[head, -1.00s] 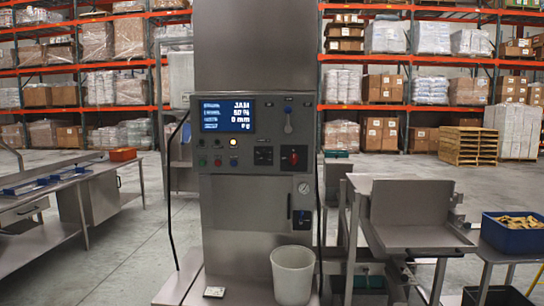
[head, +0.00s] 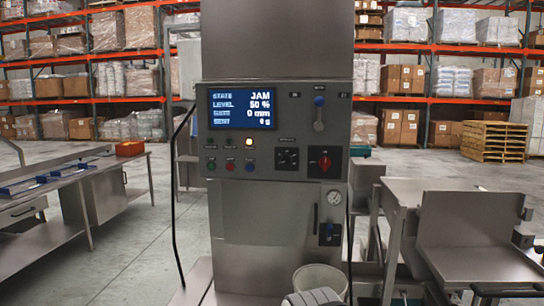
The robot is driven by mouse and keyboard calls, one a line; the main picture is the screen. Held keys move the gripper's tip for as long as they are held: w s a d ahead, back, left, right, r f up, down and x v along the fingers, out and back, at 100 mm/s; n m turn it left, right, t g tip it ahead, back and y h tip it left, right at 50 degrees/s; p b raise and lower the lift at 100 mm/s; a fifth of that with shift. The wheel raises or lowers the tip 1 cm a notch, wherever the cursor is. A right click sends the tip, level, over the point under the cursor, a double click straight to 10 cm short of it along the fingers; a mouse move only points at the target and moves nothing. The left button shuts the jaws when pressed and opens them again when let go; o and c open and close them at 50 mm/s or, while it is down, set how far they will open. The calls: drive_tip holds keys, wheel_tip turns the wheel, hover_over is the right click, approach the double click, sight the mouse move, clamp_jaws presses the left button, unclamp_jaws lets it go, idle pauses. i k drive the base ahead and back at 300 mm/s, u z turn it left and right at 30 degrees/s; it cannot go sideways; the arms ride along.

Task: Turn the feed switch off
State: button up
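The grey machine's control panel (head: 270,130) faces me, upright. Its blue display (head: 242,108) reads JAM, 50 %, 0 mm and 0 g. At the panel's upper right is a lever with a blue knob (head: 319,102), knob up. Below it are a black selector (head: 287,158) and a red rotary switch (head: 325,162). Small green, red and blue buttons (head: 231,166) sit under the display, with a lit yellowish lamp (head: 248,142) above them. The labels are too small to read, so I cannot tell which control is the feed switch. My gripper is not clearly in view.
A whitish bin (head: 320,279) stands low before the machine, partly hidden by a rounded grey shape at the bottom edge. Steel tables stand left (head: 80,185) and right (head: 470,215).

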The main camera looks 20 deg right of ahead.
sight(325, 162)
drive_tip(key=z, duration=0.15)
drive_tip(key=i, duration=0.65)
drive_tip(key=z, duration=0.55)
drive_tip(key=k, duration=0.9)
drive_tip(key=z, duration=0.15)
drive_tip(key=i, duration=0.95)
drive_tip(key=u, duration=0.05)
